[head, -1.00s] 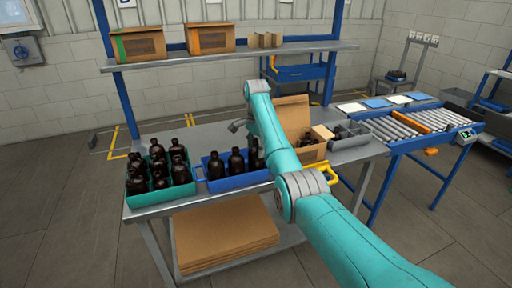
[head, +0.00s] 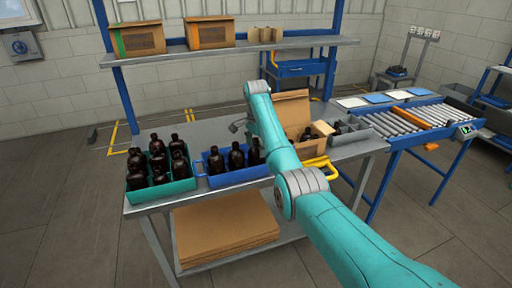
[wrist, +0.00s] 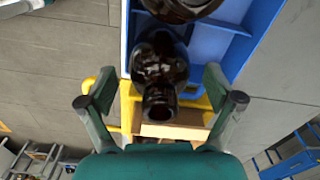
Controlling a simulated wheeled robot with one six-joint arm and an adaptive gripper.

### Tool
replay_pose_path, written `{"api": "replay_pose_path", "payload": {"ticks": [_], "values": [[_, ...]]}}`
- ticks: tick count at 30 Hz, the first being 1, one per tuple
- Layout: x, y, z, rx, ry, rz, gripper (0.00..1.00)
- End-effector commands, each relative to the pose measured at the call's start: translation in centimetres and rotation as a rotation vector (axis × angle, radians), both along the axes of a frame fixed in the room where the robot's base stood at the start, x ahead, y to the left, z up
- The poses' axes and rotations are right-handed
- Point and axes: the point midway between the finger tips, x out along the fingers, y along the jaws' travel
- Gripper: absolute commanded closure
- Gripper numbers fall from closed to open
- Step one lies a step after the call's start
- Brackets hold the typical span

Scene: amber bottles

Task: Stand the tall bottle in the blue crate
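The blue crate (head: 238,180) stands on the bench and holds several dark amber bottles. One bottle (head: 236,158) shows clearly in its middle, and another at the right end is partly hidden by my arm. In the wrist view the blue crate (wrist: 222,45) lies below, with a dark bottle (wrist: 160,65) upright at its near end. My gripper (wrist: 162,103) is open. The bottle's neck is between the fingers, with a gap on both sides. A second bottle (wrist: 182,8) is cut off at the top. I cannot tell which bottle is the tall one.
A green crate (head: 163,192) full of bottles stands left of the blue crate. Right of my arm are a yellow crate (head: 325,168), an open cardboard box (head: 305,152) and a grey bin (head: 350,134). A shelf (head: 230,53) with boxes spans above the bench.

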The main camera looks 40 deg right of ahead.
Motion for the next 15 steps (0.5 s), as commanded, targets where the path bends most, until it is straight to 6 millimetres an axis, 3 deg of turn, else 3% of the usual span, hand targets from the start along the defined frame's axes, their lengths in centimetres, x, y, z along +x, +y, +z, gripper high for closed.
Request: {"api": "replay_pose_path", "payload": {"ticks": [9,15], "values": [[0.0,0.0,0.1,0.000,0.001,0.000,0.07],[0.0,0.0,2.4,0.000,-0.001,0.000,0.07]]}}
